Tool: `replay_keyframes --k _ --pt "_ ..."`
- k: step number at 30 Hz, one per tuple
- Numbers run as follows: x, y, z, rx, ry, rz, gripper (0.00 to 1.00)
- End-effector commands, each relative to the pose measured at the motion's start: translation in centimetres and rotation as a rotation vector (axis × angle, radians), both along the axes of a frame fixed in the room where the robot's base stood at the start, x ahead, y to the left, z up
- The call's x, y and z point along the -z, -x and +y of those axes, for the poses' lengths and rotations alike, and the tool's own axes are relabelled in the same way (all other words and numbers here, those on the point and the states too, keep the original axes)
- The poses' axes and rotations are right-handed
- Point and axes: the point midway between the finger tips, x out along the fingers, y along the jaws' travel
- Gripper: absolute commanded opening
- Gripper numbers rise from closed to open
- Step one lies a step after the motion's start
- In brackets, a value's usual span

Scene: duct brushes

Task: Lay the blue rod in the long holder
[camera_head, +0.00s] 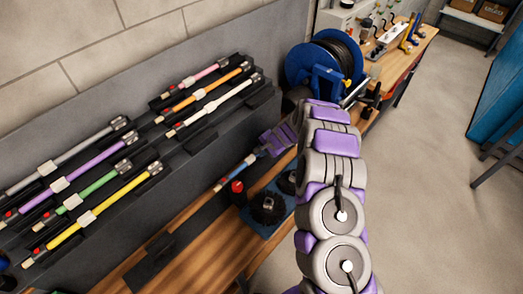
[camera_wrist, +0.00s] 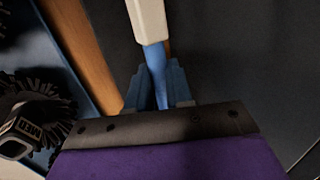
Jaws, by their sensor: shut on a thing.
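The blue rod (camera_head: 236,173) is in my gripper (camera_head: 264,151), near the bench's back edge in the head view. Its near end reaches down and left over the bench. In the wrist view my gripper (camera_wrist: 154,82) has its blue fingers closed around the blue rod (camera_wrist: 155,60), with a pale collar just beyond them. A long dark holder (camera_head: 190,213) with a raised block lies along the wooden bench, below and left of the rod. I cannot tell whether the rod touches it. Part of the rod's far end is hidden by my gripper.
A wall rack (camera_head: 150,135) holds several coloured rods. A red button (camera_head: 237,187) and a blue tray (camera_head: 257,226) with dark round brushes (camera_head: 268,209) sit close to the rod. A blue hose reel (camera_head: 325,62) stands behind. The near bench (camera_head: 192,262) has bare wood.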

Motion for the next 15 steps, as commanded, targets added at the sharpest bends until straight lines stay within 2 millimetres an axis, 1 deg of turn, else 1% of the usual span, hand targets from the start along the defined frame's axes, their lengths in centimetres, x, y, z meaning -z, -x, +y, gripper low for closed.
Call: replay_keyframes --k 15 --pt "1.5 0.0 0.0 0.000 0.000 0.000 0.00"
